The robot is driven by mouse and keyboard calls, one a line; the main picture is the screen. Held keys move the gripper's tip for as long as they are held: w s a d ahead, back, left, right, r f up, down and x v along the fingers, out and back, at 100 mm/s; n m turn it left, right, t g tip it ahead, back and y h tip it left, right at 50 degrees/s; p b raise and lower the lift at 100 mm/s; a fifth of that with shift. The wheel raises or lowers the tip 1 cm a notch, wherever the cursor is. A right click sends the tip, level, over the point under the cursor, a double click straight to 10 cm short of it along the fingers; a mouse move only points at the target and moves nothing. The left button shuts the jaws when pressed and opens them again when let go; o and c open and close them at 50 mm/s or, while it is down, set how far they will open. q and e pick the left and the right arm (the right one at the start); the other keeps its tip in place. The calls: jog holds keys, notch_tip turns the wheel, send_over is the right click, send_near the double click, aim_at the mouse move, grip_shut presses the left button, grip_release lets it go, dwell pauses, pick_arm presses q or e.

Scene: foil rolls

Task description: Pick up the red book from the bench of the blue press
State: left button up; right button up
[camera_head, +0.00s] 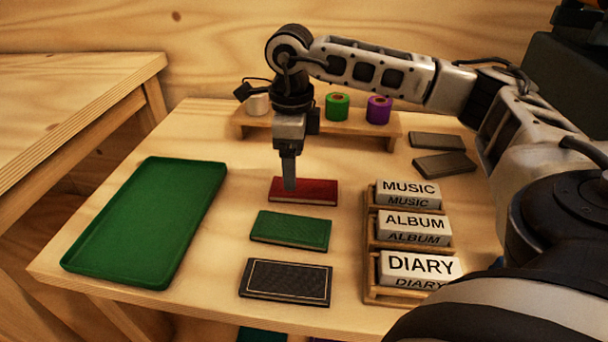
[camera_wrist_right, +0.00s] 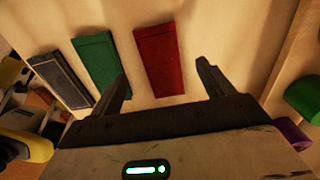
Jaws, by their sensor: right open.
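The red book (camera_head: 318,191) lies flat on the wooden table, behind a green book and a black book. My right gripper (camera_head: 289,186) points down at the red book's left part, and its fingers cover a bit of it. In the right wrist view the gripper (camera_wrist_right: 160,70) is open, with the red book (camera_wrist_right: 160,58) showing between its two fingers and nothing gripped. I cannot tell whether the fingertips touch the book. No blue press is recognisable in these views. My left gripper is not in view.
The green book (camera_head: 291,230) and black book (camera_head: 286,281) lie in front. A green tray (camera_head: 75,262) is at left. A rack (camera_head: 370,270) with MUSIC, ALBUM and DIARY labels stands right. A wooden shelf (camera_head: 350,130) with rolls is behind. Two dark slabs (camera_head: 444,164) lie back right.

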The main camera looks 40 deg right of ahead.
aim_at(304, 191)
jog(key=shift+f+b, duration=0.35)
jog(key=shift+f, duration=2.35)
jog(key=c, duration=1.1)
